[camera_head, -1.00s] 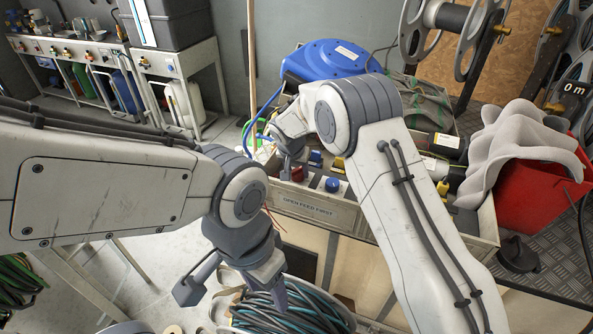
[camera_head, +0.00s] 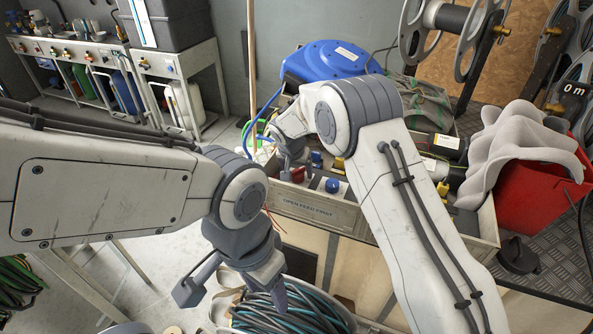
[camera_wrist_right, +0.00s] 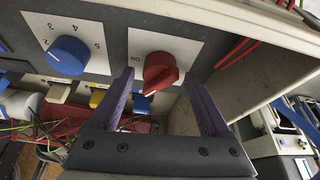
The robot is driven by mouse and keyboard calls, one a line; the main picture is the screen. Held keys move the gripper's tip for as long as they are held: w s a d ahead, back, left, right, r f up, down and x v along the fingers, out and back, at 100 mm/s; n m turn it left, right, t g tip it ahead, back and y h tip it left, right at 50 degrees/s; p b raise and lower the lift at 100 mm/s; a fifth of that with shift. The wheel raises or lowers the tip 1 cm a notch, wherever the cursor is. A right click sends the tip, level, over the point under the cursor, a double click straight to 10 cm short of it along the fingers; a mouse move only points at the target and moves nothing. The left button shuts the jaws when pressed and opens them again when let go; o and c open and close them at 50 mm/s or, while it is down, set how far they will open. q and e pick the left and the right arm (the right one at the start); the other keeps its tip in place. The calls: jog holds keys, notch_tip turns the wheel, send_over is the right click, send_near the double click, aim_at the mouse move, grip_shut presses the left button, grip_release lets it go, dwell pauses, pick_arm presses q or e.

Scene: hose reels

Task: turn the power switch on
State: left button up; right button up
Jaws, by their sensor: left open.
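The red power switch knob (camera_wrist_right: 160,72) is on a white plate marked ON in the right wrist view. Its pointer end points toward the lower left of the picture, away from the ON mark. My right gripper (camera_wrist_right: 158,80) is open, with one finger on each side of the knob and a gap visible at the left finger. In the head view my right gripper (camera_head: 294,168) is at the box's front panel, partly covering the knob. My left gripper (camera_head: 232,293) hangs open and empty over a coiled hose at the lower middle.
A blue numbered dial (camera_wrist_right: 67,56) is beside the switch; its blue knob also shows in the head view (camera_head: 332,186). Red cables (camera_wrist_right: 236,50) run close to the right finger. A blue hose reel (camera_head: 328,61) stands behind the box, and a red bin (camera_head: 540,190) at right.

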jog(key=v, duration=1)
jog(key=shift+r, duration=0.2)
jog(key=shift+s, duration=0.15)
